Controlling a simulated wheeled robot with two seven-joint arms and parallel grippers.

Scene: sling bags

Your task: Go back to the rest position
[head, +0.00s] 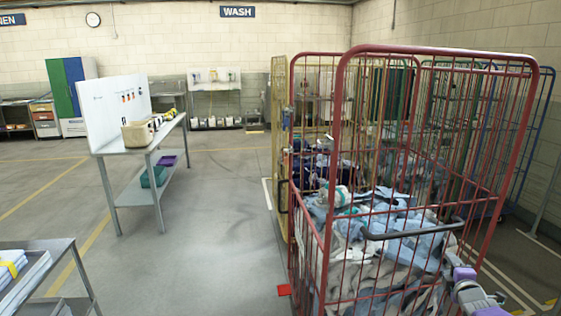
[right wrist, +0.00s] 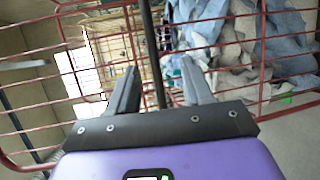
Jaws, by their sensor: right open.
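My right gripper (head: 462,268) is at the lower right of the head view, beside the near red cage cart (head: 340,130). In the right wrist view the two grey fingers of the right gripper (right wrist: 158,72) stand apart, open. The cart's dark handle bar (right wrist: 150,40) runs through the gap between them in that view; I cannot tell how deep it sits there. The handle bar also shows in the head view (head: 415,232). My left gripper is not in view.
The red cart holds light blue and grey laundry (head: 385,240). More cage carts stand behind it. A grey table (head: 150,150) with a cream bin (head: 138,134) stands left of centre. A low rack (head: 45,250) is at lower left. The floor between rack and carts is clear.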

